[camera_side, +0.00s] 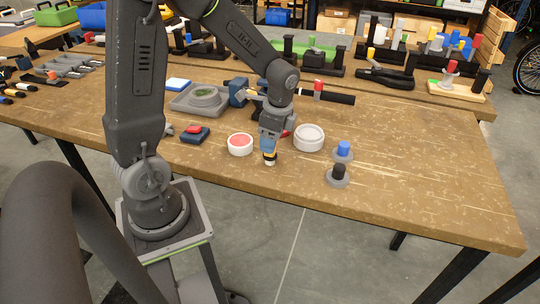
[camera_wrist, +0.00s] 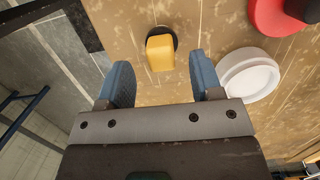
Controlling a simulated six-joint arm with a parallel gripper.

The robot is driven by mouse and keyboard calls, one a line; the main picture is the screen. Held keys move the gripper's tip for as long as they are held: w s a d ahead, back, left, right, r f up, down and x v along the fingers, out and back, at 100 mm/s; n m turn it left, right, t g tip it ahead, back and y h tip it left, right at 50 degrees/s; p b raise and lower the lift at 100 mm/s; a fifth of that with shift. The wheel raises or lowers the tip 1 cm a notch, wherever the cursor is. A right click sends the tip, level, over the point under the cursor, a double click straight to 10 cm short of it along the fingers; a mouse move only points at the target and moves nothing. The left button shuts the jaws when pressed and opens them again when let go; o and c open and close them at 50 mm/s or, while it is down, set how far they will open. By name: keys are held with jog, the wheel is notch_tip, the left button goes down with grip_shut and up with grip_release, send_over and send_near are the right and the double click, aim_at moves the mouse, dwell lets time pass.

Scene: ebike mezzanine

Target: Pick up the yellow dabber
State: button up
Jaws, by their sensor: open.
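The yellow dabber (camera_wrist: 161,53) stands in the wrist view just beyond and between my fingertips, with its dark round base showing behind it. In the side view the yellow dabber (camera_side: 269,155) is low under my gripper, near the table's front edge, and partly hidden by the blue fingers. My gripper (camera_side: 268,147) points down over it. In the wrist view my gripper (camera_wrist: 162,82) is open, with a clear gap between its two blue fingers. I see no contact with the dabber.
A blue dabber (camera_side: 343,148) and a black dabber (camera_side: 338,170) stand farther right. The table's right end is clear.

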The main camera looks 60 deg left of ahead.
jog(key=shift+s+a+f, duration=0.1)
jog(key=shift+a+f, duration=0.05)
jog(key=shift+f, duration=0.6)
jog(key=shift+s+a+f, duration=0.1)
jog(key=shift+f, duration=0.65)
jog(key=c, duration=0.9)
